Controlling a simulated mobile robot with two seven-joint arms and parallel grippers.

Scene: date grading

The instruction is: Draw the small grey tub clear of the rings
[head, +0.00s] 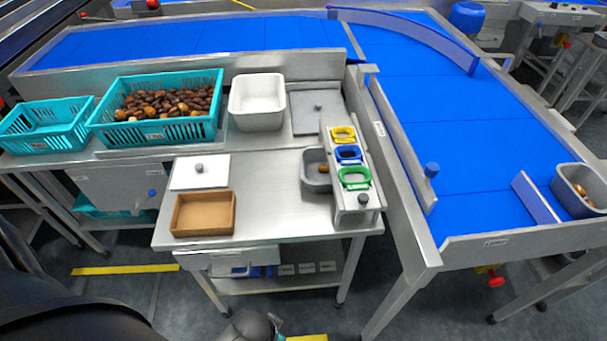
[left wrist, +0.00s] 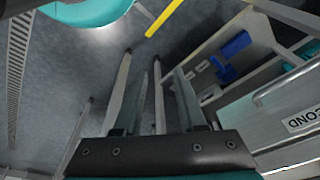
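The small grey tub (head: 311,183) stands on the steel table, against the left side of the ring stand. Its right part is hidden behind the stand, and a brown date shows inside. The rings on the stand are yellow (head: 343,134), blue (head: 348,154) and green (head: 354,179), in a row from back to front. My left gripper (left wrist: 160,82) shows in the left wrist view with its fingers apart and nothing between them, low over the floor beside the table's lower shelf. It is far from the tub. My right gripper is not in view.
A brown tray (head: 204,233) and a white lidded plate (head: 199,184) are on the table's left. A white bin (head: 257,125) and a teal crate (head: 155,135) of dates stand behind. A blue conveyor (head: 455,125) runs right. The table's middle is clear.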

